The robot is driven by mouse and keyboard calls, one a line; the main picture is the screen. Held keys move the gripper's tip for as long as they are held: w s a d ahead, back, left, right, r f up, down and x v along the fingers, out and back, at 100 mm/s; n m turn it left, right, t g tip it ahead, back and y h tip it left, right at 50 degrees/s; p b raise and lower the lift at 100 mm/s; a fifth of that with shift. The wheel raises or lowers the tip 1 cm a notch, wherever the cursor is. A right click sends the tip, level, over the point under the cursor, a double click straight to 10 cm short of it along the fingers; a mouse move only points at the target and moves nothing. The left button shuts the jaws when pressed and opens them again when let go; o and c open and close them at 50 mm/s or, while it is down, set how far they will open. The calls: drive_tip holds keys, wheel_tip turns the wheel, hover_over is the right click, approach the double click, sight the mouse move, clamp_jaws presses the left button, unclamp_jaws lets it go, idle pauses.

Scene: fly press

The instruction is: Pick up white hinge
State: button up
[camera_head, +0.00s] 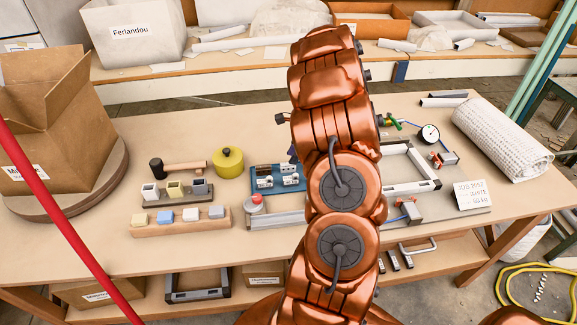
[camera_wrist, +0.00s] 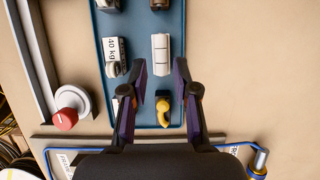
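A white piece that looks like the hinge (camera_wrist: 161,54) lies in a blue tray in the wrist view, ahead of my gripper. The blue tray (camera_wrist: 140,32) also shows in the head view (camera_head: 277,190), left of my arm, with small white pieces in it. My gripper (camera_wrist: 160,66) is open, with its two dark fingers on either side of the hinge's near end. Nothing is held between them. I cannot tell the height of the fingertips above the tray.
A white piece labelled 40 kg (camera_wrist: 115,57) lies left of the hinge, and a yellow-and-black piece (camera_wrist: 163,110) lies nearer me between the fingers. A red knob (camera_wrist: 65,119) stands left of the tray beside a grey metal rail (camera_wrist: 36,50). Bare tabletop (camera_wrist: 250,70) lies right.

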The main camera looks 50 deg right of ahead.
sight(288, 164)
drive_tip(key=p+x, duration=0.1)
drive_tip(key=x, duration=0.4)
drive_tip(key=shift+w, duration=0.1)
drive_tip(key=shift+r, duration=0.1)
clamp_jaws()
